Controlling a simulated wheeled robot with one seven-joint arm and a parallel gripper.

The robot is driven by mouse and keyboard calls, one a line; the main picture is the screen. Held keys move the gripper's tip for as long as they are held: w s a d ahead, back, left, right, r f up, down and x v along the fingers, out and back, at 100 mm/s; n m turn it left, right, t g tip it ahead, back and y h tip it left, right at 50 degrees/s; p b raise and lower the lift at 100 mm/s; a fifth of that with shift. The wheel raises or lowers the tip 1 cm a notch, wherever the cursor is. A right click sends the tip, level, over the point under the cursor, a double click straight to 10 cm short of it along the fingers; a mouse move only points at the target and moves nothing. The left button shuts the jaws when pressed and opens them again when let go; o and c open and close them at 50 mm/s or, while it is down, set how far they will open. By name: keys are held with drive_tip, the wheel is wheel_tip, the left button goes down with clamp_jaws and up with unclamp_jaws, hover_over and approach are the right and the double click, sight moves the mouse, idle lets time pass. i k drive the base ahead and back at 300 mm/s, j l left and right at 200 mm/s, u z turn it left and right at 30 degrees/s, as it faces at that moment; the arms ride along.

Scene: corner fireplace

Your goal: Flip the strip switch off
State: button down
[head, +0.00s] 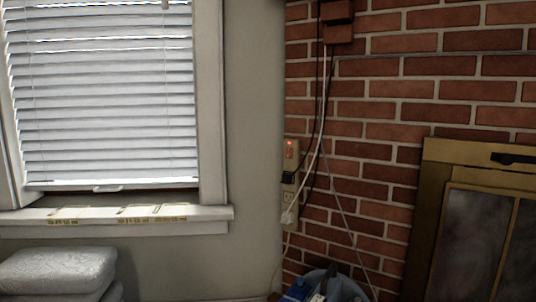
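A beige power strip (290,187) is mounted upright at the edge of the brick wall, near the middle of the head view. A small switch (290,150) at its top glows red. A black plug sits in the strip below the switch, and a white plug (287,217) sits near its lower end. Cords run from the plugs up along the bricks. My gripper is not in view.
A window with blinds (105,90) and a white sill (115,219) is at left, above stacked cushions (60,272). A bin (341,288) with items stands below the strip. A brass-framed fireplace (431,220) is at right.

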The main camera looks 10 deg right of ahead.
sight(289, 153)
drive_tip(key=i+j+z, duration=0.2)
drive_tip(key=i+j, duration=0.9)
